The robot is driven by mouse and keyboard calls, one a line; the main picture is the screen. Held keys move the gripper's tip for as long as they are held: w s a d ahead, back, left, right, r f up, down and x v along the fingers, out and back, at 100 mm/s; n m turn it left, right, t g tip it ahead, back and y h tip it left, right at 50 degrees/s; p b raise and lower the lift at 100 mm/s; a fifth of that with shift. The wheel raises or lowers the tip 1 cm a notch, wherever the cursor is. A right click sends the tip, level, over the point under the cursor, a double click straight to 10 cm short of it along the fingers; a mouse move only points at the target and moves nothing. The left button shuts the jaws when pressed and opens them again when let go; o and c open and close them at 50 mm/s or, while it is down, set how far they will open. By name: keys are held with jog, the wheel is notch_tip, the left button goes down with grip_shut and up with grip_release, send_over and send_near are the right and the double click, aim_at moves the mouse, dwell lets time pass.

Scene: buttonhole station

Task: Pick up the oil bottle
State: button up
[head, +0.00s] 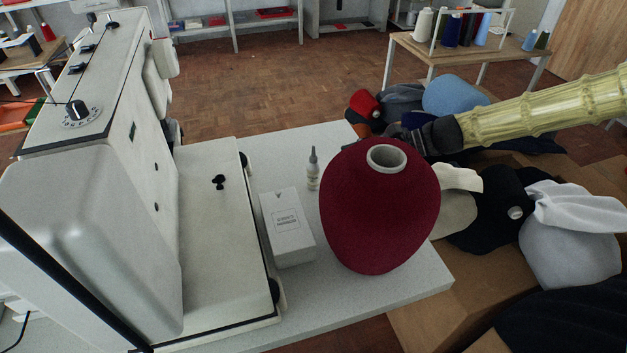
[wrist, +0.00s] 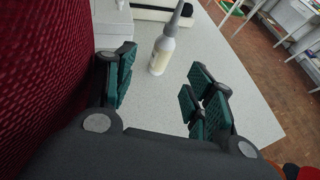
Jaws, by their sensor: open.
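The oil bottle (head: 313,168) is a small, pale bottle with a grey pointed nozzle. It stands upright on the light grey table, just behind the white box and left of the red yarn cone. In the wrist view the bottle (wrist: 162,52) stands ahead of my gripper (wrist: 160,82), between the lines of its two green-padded fingers. The gripper is open and empty, with bare table showing between the fingers. In the head view my gripper (head: 432,138) comes in from the right behind the cone, which hides its fingers.
The large dark red cone (head: 378,215) stands close on the gripper's left in the wrist view (wrist: 45,70). A white box (head: 287,228) stands in front of the bottle. The sewing machine (head: 95,170) fills the left. Caps and cloth lie at right. The table (head: 345,290) is bare behind the bottle.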

aim_at(314, 170)
jog(key=x, duration=0.5)
jog(key=shift+a, duration=0.1)
jog(key=shift+w+x, duration=0.15)
jog(key=shift+x, duration=1.2)
jog(key=shift+w+x, duration=0.15)
jog(key=shift+x, duration=1.25)
jog(key=shift+r, duration=0.2)
grip_shut()
jog(key=shift+r, duration=0.1)
notch_tip(314, 170, up, 18)
jog(key=shift+f+p, duration=0.1)
jog(key=shift+p, duration=0.25)
